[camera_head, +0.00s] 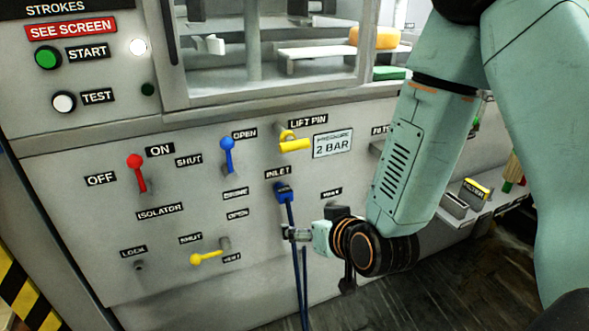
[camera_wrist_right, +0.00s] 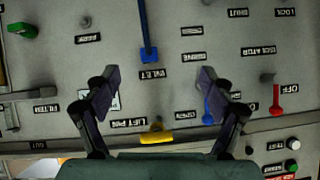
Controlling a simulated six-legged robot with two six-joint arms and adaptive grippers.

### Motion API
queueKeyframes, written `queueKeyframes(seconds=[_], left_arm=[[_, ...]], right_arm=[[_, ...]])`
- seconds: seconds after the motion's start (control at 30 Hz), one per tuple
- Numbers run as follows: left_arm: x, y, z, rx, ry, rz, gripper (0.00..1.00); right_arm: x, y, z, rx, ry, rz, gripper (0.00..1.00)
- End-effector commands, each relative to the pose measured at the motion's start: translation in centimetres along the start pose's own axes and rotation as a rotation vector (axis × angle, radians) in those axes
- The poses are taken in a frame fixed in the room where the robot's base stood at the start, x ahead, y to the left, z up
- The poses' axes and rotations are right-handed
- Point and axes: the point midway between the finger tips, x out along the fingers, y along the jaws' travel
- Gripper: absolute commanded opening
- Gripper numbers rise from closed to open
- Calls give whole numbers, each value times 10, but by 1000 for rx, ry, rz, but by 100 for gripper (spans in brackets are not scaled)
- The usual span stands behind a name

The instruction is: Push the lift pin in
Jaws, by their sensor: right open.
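The lift pin (camera_head: 294,143) is a yellow handle on the grey machine panel, under the LIFT PIN label and left of the 2 BAR plate. In the right wrist view, which is upside down, the yellow lift pin (camera_wrist_right: 157,137) shows low in the middle, near my gripper's base. My right gripper (camera_head: 289,232) is below the lift pin in the head view, apart from it, beside the blue hose. In the right wrist view its two dark fingers (camera_wrist_right: 158,75) are spread with nothing between them. My left gripper is not in view.
A blue hose (camera_head: 291,215) hangs from the INLET port. A blue lever (camera_head: 227,152), red isolator lever (camera_head: 135,172) and yellow vent lever (camera_head: 207,258) stick out of the panel. A shelf (camera_head: 470,207) is at right.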

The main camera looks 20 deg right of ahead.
Motion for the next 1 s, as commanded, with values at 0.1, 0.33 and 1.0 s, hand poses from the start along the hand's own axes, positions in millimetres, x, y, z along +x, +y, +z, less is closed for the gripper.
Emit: queueKeyframes(seconds=[0.1,0.33,1.0], left_arm=[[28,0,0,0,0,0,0],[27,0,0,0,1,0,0],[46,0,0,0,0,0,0]], right_arm=[[5,3,-51,-19,236,-9,83],[-16,4,-114,-95,508,7,83],[36,3,-160,-131,566,21,83]])
